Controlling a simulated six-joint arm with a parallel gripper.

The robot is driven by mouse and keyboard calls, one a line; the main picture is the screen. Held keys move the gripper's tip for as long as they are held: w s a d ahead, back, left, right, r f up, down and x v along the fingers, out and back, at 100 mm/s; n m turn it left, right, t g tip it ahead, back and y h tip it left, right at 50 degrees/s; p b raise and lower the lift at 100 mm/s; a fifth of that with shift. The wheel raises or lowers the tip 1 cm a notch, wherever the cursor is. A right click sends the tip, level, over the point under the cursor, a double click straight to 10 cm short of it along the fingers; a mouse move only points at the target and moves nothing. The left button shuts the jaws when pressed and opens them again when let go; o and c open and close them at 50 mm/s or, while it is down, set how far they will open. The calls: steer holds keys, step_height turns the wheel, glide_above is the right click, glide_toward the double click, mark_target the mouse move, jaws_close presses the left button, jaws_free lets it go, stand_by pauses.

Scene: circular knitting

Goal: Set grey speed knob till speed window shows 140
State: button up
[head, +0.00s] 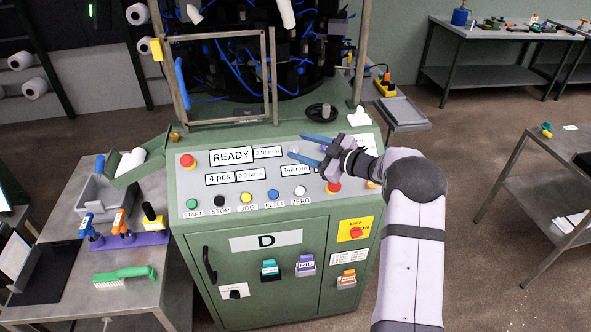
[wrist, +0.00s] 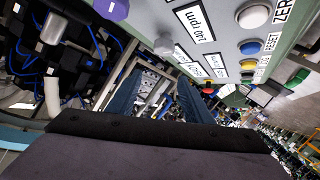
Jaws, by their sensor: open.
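The grey speed knob (head: 293,149) sits on the sloped panel, partly covered by my gripper; it shows clear of the fingers in the wrist view (wrist: 163,45).
A purple knob (wrist: 112,9) is near the grey one. A white button (head: 300,191) and blue button (head: 273,194) are below. A red button (head: 333,186) is close to my wrist.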

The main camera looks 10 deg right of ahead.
steer(key=shift+p+v, duration=0.55)
steer(key=shift+v, duration=2.15)
steer(key=s+d+f+m+g+h, duration=0.2)
steer(key=s+m+h, duration=0.3)
steer(key=s+h, duration=0.1)
steer(key=s+d+f+m+g+h, duration=0.2)
steer(key=s+m+h, duration=0.4)
steer(key=s, duration=0.1)
steer(key=s+a+f+m+g, duration=0.1)
steer(key=s+a+g, duration=0.1)
steer(key=s, duration=0.6)
steer(key=s+a+f+g+y, duration=0.1)
steer(key=s+a+f+g, duration=0.1)
steer(key=s, duration=0.7)
steer(key=s+a+f+m+g, duration=0.1)
steer(key=s+a+g, duration=0.3)
steer(key=s, duration=0.5)
steer(key=shift+a+f+m+y, duration=0.25)
steer(key=shift+f+m+y, duration=0.05)
steer(key=shift+f, duration=0.2)
steer(key=shift+s, duration=0.1)
